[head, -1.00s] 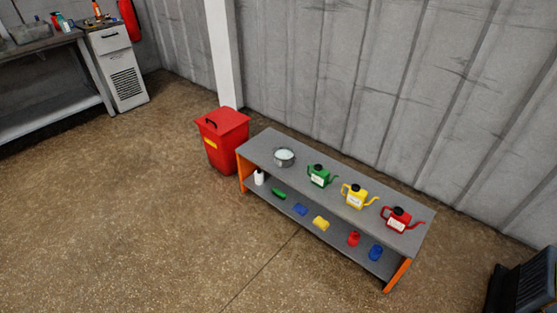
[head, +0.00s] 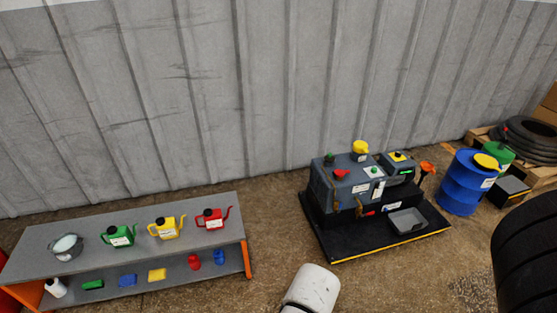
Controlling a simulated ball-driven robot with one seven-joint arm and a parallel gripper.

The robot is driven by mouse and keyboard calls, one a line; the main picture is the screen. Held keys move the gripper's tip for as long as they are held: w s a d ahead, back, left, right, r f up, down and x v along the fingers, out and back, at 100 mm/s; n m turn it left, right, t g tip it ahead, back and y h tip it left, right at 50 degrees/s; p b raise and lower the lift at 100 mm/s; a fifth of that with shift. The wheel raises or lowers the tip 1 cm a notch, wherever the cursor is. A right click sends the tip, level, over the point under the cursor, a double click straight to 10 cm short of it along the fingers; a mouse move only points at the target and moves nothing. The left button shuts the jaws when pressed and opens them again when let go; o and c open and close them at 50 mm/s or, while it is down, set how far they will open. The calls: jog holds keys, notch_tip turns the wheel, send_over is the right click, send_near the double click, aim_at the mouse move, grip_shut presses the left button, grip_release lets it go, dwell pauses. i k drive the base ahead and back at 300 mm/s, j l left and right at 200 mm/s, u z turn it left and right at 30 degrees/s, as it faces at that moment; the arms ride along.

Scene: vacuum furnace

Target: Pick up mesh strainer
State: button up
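I cannot make out a mesh strainer for certain. A round grey metal vessel (head: 66,246) with a pale inside stands at the left end of the bench top; I cannot tell whether it is a strainer or a bowl. A small orange funnel-like thing (head: 427,167) shows at the right end of the dark machine. A white rounded part of my own arm (head: 311,288) shows at the bottom middle, but my gripper is not in view.
Green (head: 119,235), yellow (head: 166,228) and red (head: 212,219) cans stand on the grey bench (head: 212,240), with small coloured things on its lower shelf. The machine (head: 345,190) sits on a black platform (head: 330,240). A blue drum (head: 464,184) and tyres (head: 525,138) are at right.

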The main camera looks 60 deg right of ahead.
aim_at(329, 158)
jog(key=z, duration=1.85)
jog(key=i+l, duration=0.3)
jog(key=i, duration=0.25)
jog(key=i+l+u, duration=0.1)
jog(key=i+l, duration=0.2)
jog(key=i, duration=0.25)
jog(key=i+l, duration=0.35)
jog(key=i, duration=0.2)
jog(key=i+l+u, duration=0.1)
jog(key=i+l, duration=0.2)
jog(key=i, duration=0.2)
